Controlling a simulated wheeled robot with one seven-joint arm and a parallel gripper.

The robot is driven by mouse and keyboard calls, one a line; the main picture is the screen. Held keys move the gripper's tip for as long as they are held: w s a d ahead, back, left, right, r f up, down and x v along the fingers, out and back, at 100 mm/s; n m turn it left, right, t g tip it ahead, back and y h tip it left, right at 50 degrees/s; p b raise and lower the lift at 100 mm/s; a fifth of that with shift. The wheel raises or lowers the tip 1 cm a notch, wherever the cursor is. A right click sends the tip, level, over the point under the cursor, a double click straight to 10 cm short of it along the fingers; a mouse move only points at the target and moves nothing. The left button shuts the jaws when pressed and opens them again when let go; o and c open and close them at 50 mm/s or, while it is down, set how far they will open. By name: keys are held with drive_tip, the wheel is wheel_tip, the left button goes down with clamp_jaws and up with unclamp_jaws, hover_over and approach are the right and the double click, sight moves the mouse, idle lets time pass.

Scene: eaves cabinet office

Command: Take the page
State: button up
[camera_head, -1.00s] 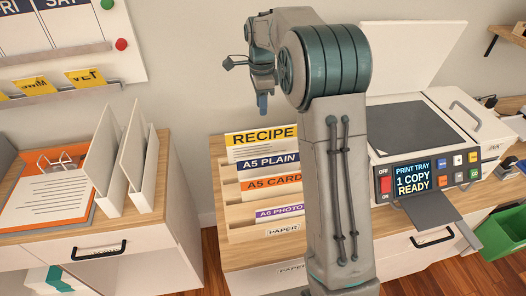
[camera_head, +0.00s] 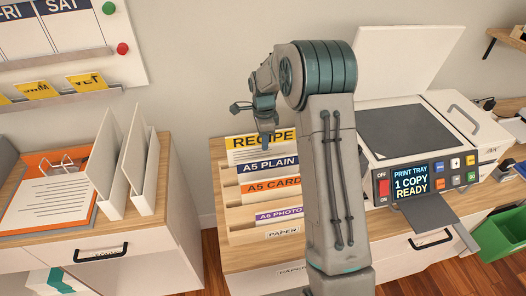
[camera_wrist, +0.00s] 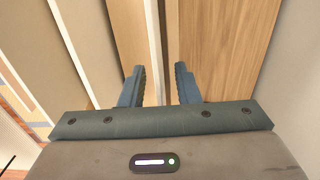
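A page headed RECIPE (camera_head: 245,143) stands upright in the rear slot of the wooden paper sorter (camera_head: 222,190), behind the A5 PLAIN label. My gripper (camera_head: 266,143) hangs over the top of this page, fingers pointing down, partly covering the heading. In the wrist view my gripper (camera_wrist: 160,84) is open, and a thin pale upright edge (camera_wrist: 156,40) runs between the two fingers, with a gap on each side. That edge appears to be the page. Most of the page's lower part is hidden in the sorter.
A copier (camera_head: 405,130) with raised lid stands at right; its screen (camera_head: 410,181) reads "PRINT TRAY 1 COPY READY". Its grey tray (camera_head: 445,213) sticks out in front and looks empty. White upright folders (camera_head: 112,175) and an orange folder (camera_head: 30,220) are on the left cabinet.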

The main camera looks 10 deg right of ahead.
clamp_jaws()
